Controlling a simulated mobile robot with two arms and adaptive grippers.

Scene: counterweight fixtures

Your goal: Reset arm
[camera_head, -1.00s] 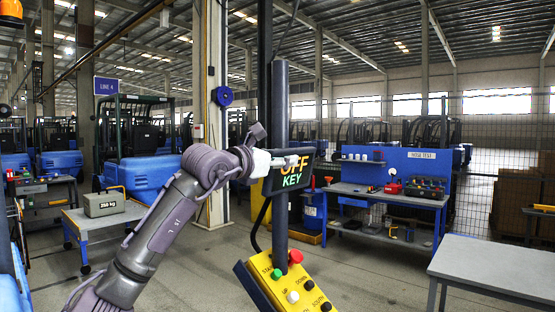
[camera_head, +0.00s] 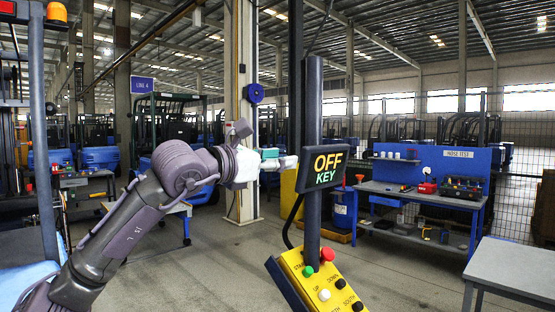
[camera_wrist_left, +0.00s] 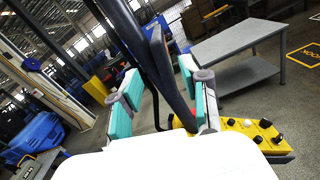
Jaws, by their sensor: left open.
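My left arm comes in from the left in the head view, and its gripper (camera_head: 278,160) is left of the dark sign reading OFF KEY (camera_head: 327,168). The sign is mounted on a dark upright post (camera_head: 312,110) above a yellow button panel (camera_head: 318,282). In the left wrist view the gripper (camera_wrist_left: 158,92) has its two teal-padded fingers apart. The dark post (camera_wrist_left: 165,60) passes between them in the picture; I cannot tell whether they touch it. The yellow panel (camera_wrist_left: 240,130) lies beyond the fingers there. My right gripper is out of view.
A blue workbench (camera_head: 415,192) with small items stands behind the post on the right. A grey table (camera_head: 520,270) is at the lower right. A blue and dark upright frame (camera_head: 42,140) stands at the left. Open floor lies between post and workbench.

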